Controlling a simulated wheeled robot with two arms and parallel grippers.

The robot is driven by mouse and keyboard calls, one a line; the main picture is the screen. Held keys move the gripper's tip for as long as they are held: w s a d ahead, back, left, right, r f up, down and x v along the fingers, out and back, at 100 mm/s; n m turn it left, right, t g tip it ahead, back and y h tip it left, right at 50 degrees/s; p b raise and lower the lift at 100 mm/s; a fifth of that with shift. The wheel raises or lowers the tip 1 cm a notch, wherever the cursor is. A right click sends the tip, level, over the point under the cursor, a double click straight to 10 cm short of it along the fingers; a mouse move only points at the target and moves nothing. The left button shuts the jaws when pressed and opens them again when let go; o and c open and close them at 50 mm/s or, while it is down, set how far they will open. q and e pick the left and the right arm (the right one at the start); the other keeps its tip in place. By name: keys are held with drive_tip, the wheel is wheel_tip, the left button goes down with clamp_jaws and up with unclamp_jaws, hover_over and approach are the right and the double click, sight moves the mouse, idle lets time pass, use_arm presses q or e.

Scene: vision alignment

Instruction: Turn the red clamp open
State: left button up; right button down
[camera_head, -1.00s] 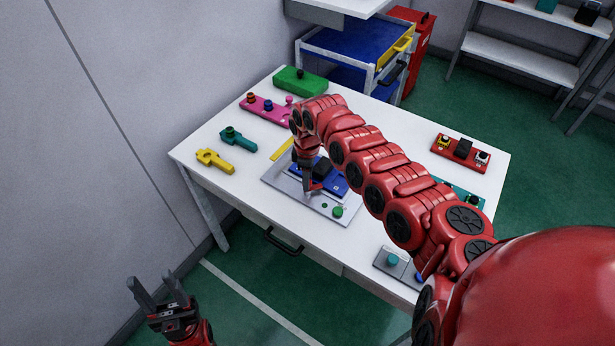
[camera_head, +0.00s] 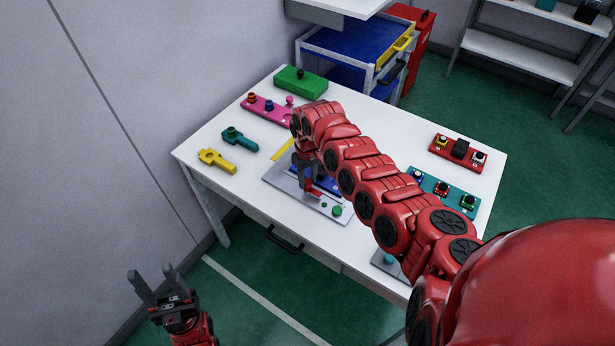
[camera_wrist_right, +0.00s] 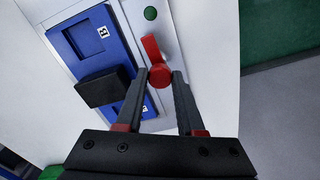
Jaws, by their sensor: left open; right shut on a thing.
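The red clamp (camera_wrist_right: 152,52) is on the grey fixture plate (camera_wrist_right: 70,22), beside a blue block (camera_wrist_right: 118,52) with a black part. In the right wrist view its round end lies between the fingertips of my right gripper (camera_wrist_right: 160,80), which is shut on it, and its lever points up, tilted slightly left. In the head view my right gripper (camera_head: 306,182) is down at the plate and my arm hides part of the fixture. My left gripper (camera_head: 160,290) is open and empty, off the table's front left side.
On the white table (camera_head: 215,135) stand a yellow tool (camera_head: 217,160), a teal tool (camera_head: 240,139), a pink block (camera_head: 268,108), a green block (camera_head: 300,82), and red (camera_head: 459,151) and teal (camera_head: 445,191) button boxes. A blue cart (camera_head: 345,47) is behind.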

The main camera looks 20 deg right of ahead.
drive_tip(key=shift+m, duration=0.4)
drive_tip(key=c, duration=0.5)
unclamp_jaws()
wheel_tip(320, 180, up, 11)
drive_tip(key=b, duration=0.3)
wheel_tip(320, 180, up, 5)
hover_over(308, 181)
drive_tip(key=shift+a+r, duration=0.15)
drive_tip(key=shift+r, duration=0.6)
